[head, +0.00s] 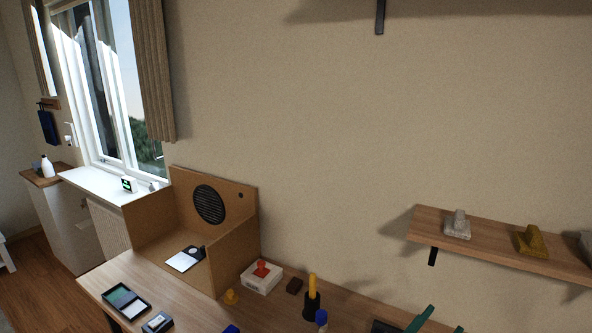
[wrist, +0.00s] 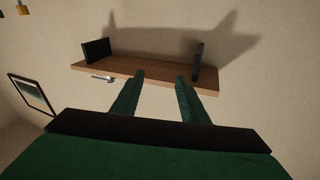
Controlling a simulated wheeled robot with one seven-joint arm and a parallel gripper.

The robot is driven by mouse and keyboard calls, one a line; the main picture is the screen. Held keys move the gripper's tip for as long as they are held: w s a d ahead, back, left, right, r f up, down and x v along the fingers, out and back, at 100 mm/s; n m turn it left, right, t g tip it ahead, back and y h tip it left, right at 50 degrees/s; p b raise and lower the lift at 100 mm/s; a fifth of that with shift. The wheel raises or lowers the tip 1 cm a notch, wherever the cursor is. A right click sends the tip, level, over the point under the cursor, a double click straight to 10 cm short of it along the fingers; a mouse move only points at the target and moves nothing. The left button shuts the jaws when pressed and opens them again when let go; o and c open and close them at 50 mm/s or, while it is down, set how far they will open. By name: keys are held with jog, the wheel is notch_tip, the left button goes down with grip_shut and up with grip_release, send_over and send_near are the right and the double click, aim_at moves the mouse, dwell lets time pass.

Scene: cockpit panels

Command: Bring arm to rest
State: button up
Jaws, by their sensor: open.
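My gripper (wrist: 160,76) shows in the wrist view with its two green fingers apart and nothing between them. The fingers point toward a wooden shelf (wrist: 140,70) on the wall; whether they touch it I cannot tell, but they appear apart from it. In the head view only green finger parts of my gripper (head: 445,319) show at the bottom edge, right of centre, above or in front of the desk. The rest of the arm is out of the head view.
The wooden desk (head: 350,309) holds a cardboard box corner (head: 236,252), a white box with a red button (head: 262,275), a black holder with a yellow handle (head: 312,298) and a tablet (head: 127,301). A wall shelf (head: 490,247) carries small objects.

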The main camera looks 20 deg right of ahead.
jog(key=a+f+n+t+y, duration=1.1)
jog(key=a+f+n, duration=0.6)
jog(key=a, duration=0.5)
jog(key=s+a+f+g+y, duration=0.1)
jog(key=s+a+f+y, duration=0.2)
jog(key=s+a, duration=0.6)
jog(key=s+a+f+m+g+y, duration=0.1)
jog(key=s+a+f+y, duration=0.2)
jog(key=s+a, duration=0.7)
notch_tip(320, 180, down, 2)
jog(key=shift+s+a+y, duration=0.25)
jog(key=shift+s+y, duration=0.15)
jog(key=shift+s, duration=0.35)
